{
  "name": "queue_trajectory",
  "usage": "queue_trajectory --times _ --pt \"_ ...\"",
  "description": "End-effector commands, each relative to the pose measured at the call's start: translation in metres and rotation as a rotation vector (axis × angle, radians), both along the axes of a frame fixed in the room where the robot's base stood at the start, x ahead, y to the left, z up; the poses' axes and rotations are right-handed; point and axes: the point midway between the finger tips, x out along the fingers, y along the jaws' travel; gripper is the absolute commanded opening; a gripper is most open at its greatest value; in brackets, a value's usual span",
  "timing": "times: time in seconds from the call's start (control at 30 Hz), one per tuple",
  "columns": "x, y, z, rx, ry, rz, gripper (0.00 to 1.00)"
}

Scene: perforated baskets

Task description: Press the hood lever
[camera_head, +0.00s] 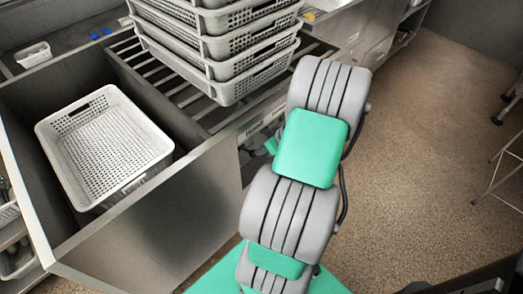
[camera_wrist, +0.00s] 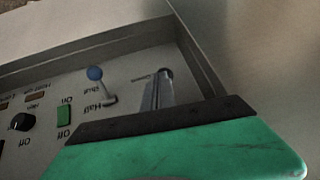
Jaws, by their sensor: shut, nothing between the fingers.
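A lever with a blue ball knob (camera_wrist: 95,73) stands on a light control panel (camera_wrist: 40,85) in the wrist view. Its thin stem rises from a slot beside small upside-down lettering; I cannot tell whether this is the hood lever. My gripper (camera_wrist: 165,75) shows as slim grey metal fingers, shut together, beyond my green and dark wrist part. The fingertips are over the panel, right of the blue-knobbed lever and apart from it. In the head view my arm hides most of the panel and my gripper.
The panel also has a green switch (camera_wrist: 64,115) and a black knob (camera_wrist: 20,122). A raised edge borders the panel. A white perforated basket (camera_head: 137,130) sits in the metal basin at left. Stacked baskets (camera_head: 222,58) stand on the slatted rack. Open floor (camera_head: 420,150) lies at right.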

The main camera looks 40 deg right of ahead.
Motion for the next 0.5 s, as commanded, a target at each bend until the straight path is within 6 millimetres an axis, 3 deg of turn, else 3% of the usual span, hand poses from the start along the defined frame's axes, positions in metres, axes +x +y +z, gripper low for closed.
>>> queue_trajectory --times 0.5 --pt "-0.011 -0.001 -0.03 0.008 -0.191 -0.006 0.0"
